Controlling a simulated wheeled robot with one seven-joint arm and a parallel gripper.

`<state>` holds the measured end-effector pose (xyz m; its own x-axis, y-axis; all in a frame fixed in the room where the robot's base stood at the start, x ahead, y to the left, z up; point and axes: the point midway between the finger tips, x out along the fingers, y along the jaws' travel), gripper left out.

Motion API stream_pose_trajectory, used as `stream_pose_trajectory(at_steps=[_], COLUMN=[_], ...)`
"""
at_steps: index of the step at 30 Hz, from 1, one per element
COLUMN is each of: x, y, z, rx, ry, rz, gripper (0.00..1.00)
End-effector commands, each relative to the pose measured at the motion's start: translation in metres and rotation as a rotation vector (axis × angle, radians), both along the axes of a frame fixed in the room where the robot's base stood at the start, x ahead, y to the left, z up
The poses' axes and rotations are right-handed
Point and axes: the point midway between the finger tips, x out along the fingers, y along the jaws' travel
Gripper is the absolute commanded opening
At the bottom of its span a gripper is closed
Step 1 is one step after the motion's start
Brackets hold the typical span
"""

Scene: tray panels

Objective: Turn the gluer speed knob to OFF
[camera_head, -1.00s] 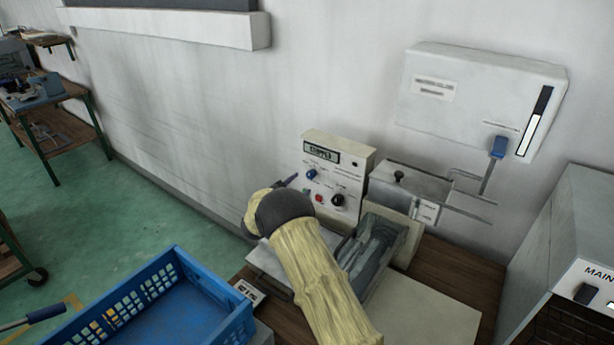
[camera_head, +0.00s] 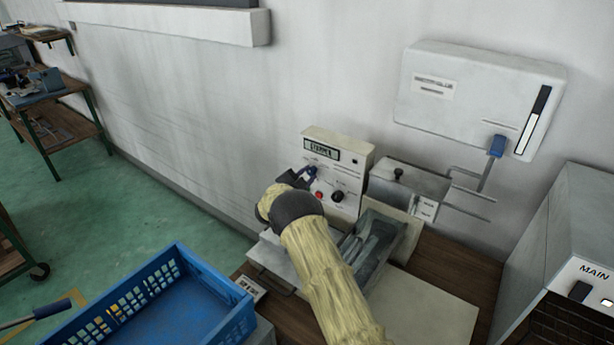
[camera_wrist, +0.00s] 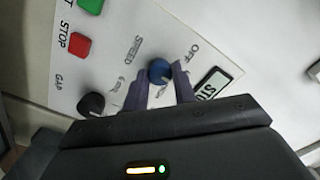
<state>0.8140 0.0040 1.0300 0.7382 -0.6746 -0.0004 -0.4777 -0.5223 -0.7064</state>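The blue speed knob (camera_wrist: 160,70) sits on the white control panel (camera_wrist: 118,28), near the printed words SPEED and OFF. In the wrist view my gripper (camera_wrist: 160,75) has its two dark fingers apart, one on each side of the knob. A narrow gap seems to show beside the knob, and contact is not clear. In the head view my gripper (camera_head: 307,173) is at the panel's upper left, by the blue knob (camera_head: 312,171). The knob's pointer is too small to read for certain.
A black gap knob (camera_wrist: 91,104), a red stop button (camera_wrist: 80,45) and a green button (camera_wrist: 91,5) share the panel. A display (camera_head: 321,150) is above the knob. A blue crate (camera_head: 247,312) stands at front left. A metal mechanism (camera_head: 408,182) is right of the panel.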

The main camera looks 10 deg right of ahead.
Motion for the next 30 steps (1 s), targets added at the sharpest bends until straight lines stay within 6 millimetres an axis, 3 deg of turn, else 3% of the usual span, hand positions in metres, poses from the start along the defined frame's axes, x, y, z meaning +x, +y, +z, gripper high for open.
stream_pose_trajectory(at_steps=[14, 30], x=[0.0001, 0.0004], y=[-0.0002, 0.0005], z=[0.0001, 0.0026], rx=[-0.071, -0.379], ry=[0.068, 0.374], rz=[-0.001, -0.002], gripper=[0.04, 0.04])
